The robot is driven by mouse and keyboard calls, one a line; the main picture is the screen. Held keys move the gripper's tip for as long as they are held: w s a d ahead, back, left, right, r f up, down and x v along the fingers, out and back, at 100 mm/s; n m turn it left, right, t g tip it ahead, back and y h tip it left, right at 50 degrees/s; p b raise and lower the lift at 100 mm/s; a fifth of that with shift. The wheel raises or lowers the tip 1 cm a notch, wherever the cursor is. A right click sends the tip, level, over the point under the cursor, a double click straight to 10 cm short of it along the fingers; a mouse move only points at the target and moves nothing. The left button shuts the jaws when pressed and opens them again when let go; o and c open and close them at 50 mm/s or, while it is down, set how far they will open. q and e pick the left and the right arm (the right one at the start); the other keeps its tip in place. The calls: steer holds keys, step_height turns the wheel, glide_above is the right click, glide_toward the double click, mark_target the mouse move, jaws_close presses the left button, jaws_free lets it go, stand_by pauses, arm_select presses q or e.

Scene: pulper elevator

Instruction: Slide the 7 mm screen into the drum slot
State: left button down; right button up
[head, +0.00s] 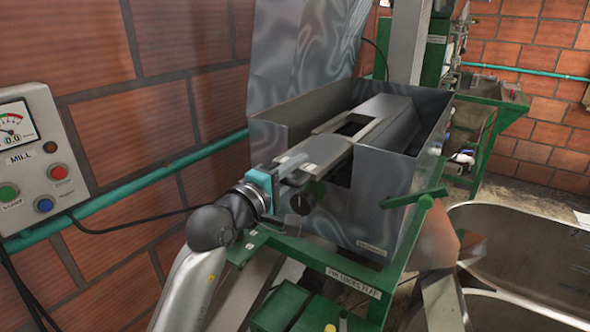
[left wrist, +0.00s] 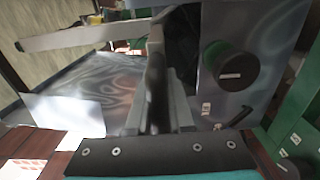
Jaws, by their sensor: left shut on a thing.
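My left gripper (head: 291,170) reaches the near left side of the grey metal pulper housing (head: 385,190). It is shut on the near end of a flat grey piece that appears to be the screen (head: 327,150). This piece extends into the open top of the housing, beside a sloped grey cover (head: 390,122). A dark opening shows near its far part; how deep it sits in the slot cannot be told. In the left wrist view, my fingers (left wrist: 160,112) close on a dark, edge-on plate (left wrist: 156,75). No size marking is readable. My right gripper is not in view.
A green handle (head: 416,200) projects at the housing's right. A mill control box (head: 40,160) hangs on the brick wall at left. A metal tank (head: 525,250) stands at right.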

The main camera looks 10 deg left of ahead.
arm_select(q)
steer(key=b, duration=0.2)
glide_toward(334, 138)
steer(key=shift+x, duration=0.85)
stand_by(1.4)
steer(key=shift+f+b+x, duration=0.1)
steer(key=shift+b+x, duration=0.4)
steer(key=shift+x, duration=0.65)
steer(key=shift+f+b+x, duration=0.15)
steer(key=shift+b+x, duration=0.35)
steer(key=shift+x, duration=0.7)
steer(key=shift+b+x, duration=1.15)
steer(key=shift+x, duration=0.7)
steer(key=c, duration=0.8)
jaws_free()
steer(key=shift+o, duration=0.4)
steer(key=shift+f, duration=0.2)
steer(key=shift+b+v, duration=1.05)
steer(key=shift+v, duration=6.55)
